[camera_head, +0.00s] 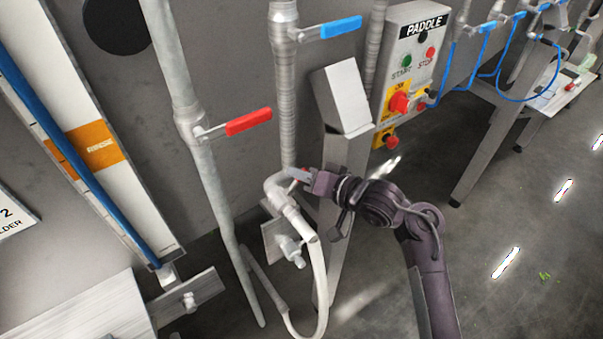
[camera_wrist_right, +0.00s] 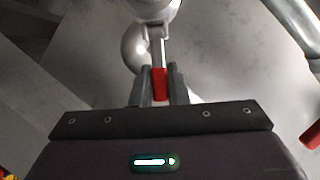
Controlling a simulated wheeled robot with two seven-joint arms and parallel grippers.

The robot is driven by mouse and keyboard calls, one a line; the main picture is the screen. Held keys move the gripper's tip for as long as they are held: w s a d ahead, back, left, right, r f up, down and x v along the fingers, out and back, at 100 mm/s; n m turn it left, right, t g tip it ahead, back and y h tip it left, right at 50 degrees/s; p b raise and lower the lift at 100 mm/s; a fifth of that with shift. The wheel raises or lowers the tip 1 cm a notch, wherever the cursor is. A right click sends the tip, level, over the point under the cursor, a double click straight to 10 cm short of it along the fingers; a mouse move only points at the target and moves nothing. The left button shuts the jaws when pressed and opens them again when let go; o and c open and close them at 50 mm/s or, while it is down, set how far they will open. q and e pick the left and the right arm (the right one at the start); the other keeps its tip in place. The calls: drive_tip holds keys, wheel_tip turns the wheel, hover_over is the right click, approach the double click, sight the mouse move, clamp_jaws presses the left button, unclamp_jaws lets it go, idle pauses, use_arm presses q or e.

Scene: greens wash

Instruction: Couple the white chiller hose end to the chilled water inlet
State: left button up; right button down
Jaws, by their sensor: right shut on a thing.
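The white hose (camera_head: 319,275) loops up from the floor. Its end (camera_head: 297,222) meets a pale elbow fitting (camera_head: 275,184) at the foot of the vertical pipe with the blue handle; I cannot tell how firmly they are joined. My right gripper (camera_head: 307,178) is at the right side of this fitting. In the right wrist view my right gripper (camera_wrist_right: 159,88) is shut on a small red-tipped lever (camera_wrist_right: 159,82), whose metal arm runs up to a pale round coupling (camera_wrist_right: 153,8). My left gripper is not in view.
A red-handled valve (camera_head: 248,122) is on the pipe to the left and a blue-handled valve (camera_head: 340,27) is above. A pale stub on a plate (camera_head: 291,250) sits below the elbow. The PADDLE control box (camera_head: 412,60) and a steel leg (camera_head: 345,165) stand behind my gripper.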

drive_tip(key=m+t+b, duration=0.1)
drive_tip(key=t+b, duration=0.1)
drive_tip(key=s+m+t+h+b, duration=0.1)
drive_tip(key=t+b, duration=0.1)
drive_tip(key=b, duration=0.1)
drive_tip(key=s+d+m+t+b, duration=0.1)
drive_tip(key=t+b, duration=0.1)
drive_tip(key=t, duration=0.1)
drive_tip(key=shift+f+m+h, duration=0.25)
drive_tip(key=shift+m+h, duration=0.15)
drive_tip(key=c, duration=1.4)
unclamp_jaws()
